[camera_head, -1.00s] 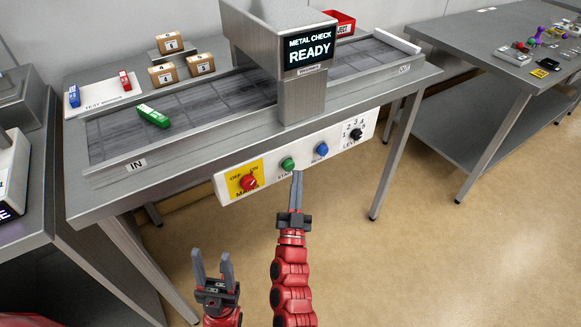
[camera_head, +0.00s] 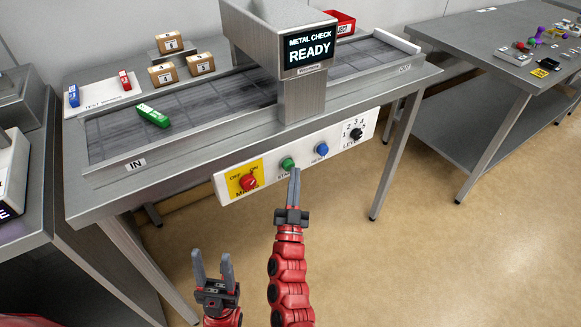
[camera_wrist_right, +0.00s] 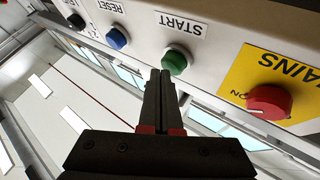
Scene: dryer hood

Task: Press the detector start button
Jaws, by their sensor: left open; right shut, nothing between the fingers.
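The green START button (camera_head: 287,163) is on the white control panel (camera_head: 305,158) at the front of the metal detector. It also shows in the right wrist view (camera_wrist_right: 175,61), under its START label. My right gripper (camera_head: 295,172) is shut and empty, its fingertips just below and slightly right of the green button in the head view. In the right wrist view its fingertips (camera_wrist_right: 161,73) point toward the button and appear close to it; I cannot tell whether they touch. My left gripper (camera_head: 212,258) is open and empty, low in front of the table. The detector screen (camera_head: 309,48) reads METAL CHECK READY.
Beside START are the blue RESET button (camera_head: 321,149), the red MAINS knob (camera_head: 249,182) and the black level knob (camera_head: 356,134). A green block (camera_head: 153,115) lies on the conveyor (camera_head: 215,103). A side table (camera_head: 455,50) with small items stands at right.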

